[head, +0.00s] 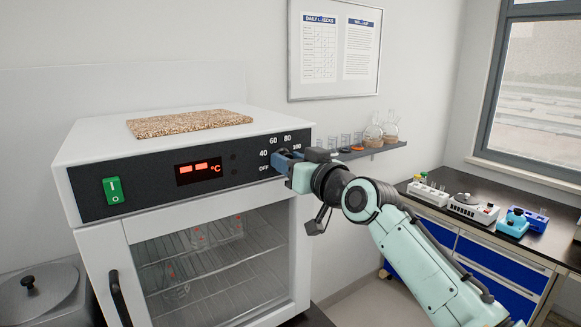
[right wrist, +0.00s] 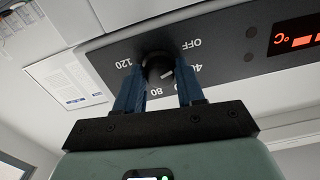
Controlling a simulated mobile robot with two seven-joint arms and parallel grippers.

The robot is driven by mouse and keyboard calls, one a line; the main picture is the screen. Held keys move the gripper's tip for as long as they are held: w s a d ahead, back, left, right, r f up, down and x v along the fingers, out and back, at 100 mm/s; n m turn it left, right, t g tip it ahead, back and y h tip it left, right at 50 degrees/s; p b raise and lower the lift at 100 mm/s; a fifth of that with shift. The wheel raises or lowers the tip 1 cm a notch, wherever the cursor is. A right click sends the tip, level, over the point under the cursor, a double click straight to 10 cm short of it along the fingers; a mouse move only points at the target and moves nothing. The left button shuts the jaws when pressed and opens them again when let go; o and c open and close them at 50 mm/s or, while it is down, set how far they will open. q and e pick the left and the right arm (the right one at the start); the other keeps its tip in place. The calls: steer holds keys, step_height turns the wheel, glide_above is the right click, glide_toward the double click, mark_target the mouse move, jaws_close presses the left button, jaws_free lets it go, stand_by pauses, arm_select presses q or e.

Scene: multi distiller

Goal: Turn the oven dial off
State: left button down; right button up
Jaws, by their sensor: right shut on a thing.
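The oven (head: 180,190) is a white box with a black front panel, a scale marked OFF, 40, 60, 80 and 100 in the head view. My right gripper (head: 284,157) covers most of the dial there. In the right wrist view the black dial (right wrist: 158,66) sits between the blue fingers of my right gripper (right wrist: 160,88), which is shut on it. A white mark on the dial points down and right, between the 80 and the 40, away from OFF (right wrist: 191,44). The 60 is hidden behind a finger. My left gripper is out of view.
A green switch (head: 113,191) and a red display (head: 198,171) are on the panel. A cork board (head: 188,123) lies on top. A shelf (head: 372,150) with glassware is on the wall to the right. A bench (head: 480,220) holds several small devices.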

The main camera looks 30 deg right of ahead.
steer(key=shift+r+n, duration=0.1)
steer(key=shift+n, duration=0.5)
steer(key=o, duration=1)
steer(key=shift+w, duration=0.1)
steer(key=s+b, duration=0.1)
steer(key=s, duration=0.3)
steer(key=s+b, duration=0.1)
steer(key=s, duration=0.4)
steer(key=s+d+b, duration=0.1)
steer(key=s+b, duration=0.1)
steer(key=s, duration=0.2)
steer(key=shift+s, duration=0.2)
